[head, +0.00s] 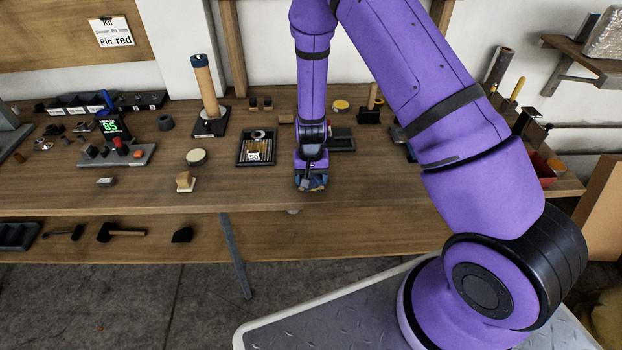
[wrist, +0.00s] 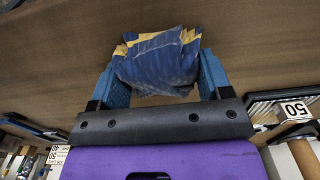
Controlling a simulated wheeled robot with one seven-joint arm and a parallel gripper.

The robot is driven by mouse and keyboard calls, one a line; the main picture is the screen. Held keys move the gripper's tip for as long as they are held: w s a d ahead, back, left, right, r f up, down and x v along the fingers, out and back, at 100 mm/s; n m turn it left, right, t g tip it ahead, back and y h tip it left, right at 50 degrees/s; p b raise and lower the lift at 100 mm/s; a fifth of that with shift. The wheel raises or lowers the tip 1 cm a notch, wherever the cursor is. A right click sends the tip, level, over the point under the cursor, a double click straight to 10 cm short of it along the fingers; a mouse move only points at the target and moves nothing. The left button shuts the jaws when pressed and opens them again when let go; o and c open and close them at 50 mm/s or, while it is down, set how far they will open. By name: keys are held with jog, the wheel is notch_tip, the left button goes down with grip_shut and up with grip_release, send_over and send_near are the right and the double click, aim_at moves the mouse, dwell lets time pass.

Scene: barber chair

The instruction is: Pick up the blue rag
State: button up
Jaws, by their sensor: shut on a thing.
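The blue rag (wrist: 158,62) is a crumpled blue cloth with yellow edges, seen between my fingers in the wrist view. My gripper (wrist: 160,80) has a blue finger on each side of the rag and is shut on it. In the head view my gripper (head: 311,184) is low over the front part of the wooden bench, pointing down. A little of the rag (head: 312,187) shows at its tip there, mostly hidden by the fingers. I cannot tell whether the rag touches the bench top.
The bench (head: 240,195) is bare around my gripper along its front edge. A black tray (head: 256,147) stands close on the left, with a small wooden block (head: 185,181) farther left. A dark tray (head: 342,140) sits behind on the right. A tall roller on a stand (head: 207,90) rises at the back left.

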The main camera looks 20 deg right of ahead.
aim_at(311, 176)
jog(key=shift+r, duration=0.1)
jog(key=shift+r, duration=0.55)
notch_tip(311, 176, up, 2)
jog(key=s+r, duration=0.1)
jog(key=s, duration=1.5)
jog(key=shift+r, duration=0.3)
jog(key=o, duration=0.3)
jog(key=shift+c, duration=0.7)
